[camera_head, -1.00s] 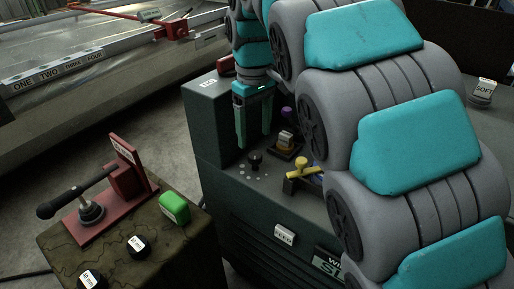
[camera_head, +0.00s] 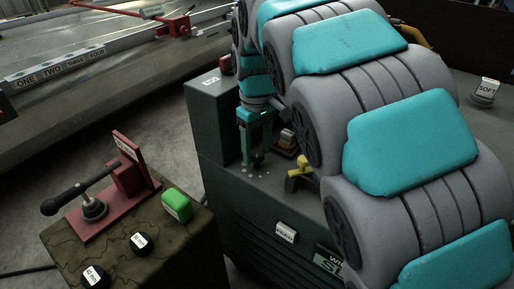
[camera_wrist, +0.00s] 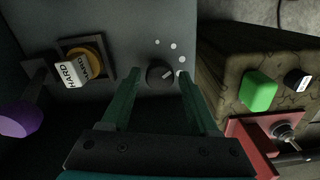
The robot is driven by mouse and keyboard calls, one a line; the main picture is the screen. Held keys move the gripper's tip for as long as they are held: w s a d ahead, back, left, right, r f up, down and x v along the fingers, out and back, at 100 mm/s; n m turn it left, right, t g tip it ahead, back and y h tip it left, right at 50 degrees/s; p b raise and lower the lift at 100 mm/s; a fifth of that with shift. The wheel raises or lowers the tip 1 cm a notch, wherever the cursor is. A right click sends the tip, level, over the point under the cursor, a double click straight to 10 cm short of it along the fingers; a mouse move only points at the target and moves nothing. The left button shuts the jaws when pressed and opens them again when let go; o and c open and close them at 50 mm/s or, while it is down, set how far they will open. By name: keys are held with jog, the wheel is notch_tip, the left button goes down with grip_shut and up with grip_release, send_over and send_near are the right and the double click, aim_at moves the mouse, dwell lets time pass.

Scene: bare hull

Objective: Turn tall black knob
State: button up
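The black knob (camera_wrist: 159,74) is a round dark dial with a pale pointer mark, on the dark green cabinet top with several white dots beside it. In the head view the knob (camera_head: 257,161) shows small and dark at the fingertips. My gripper (camera_wrist: 158,76) is open, with one green finger on each side of the knob in the wrist view. In the head view my gripper (camera_head: 255,157) points down at the cabinet top. I cannot tell whether the fingers touch the knob.
Beside the knob are a switch labelled HARD (camera_wrist: 73,70), a purple knob (camera_wrist: 20,118) and a yellow handle (camera_head: 298,172). A separate box with a green block (camera_head: 176,204), a red lever stand (camera_head: 126,178) and black dials (camera_head: 139,243) stands at the left.

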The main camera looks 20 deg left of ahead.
aim_at(257, 153)
grip_shut()
dwell(0.3)
jog(key=m, duration=0.4)
jog(key=shift+m, duration=0.4)
jog(key=shift+o, duration=1.3)
grip_release()
jog(key=shift+r, duration=3.85)
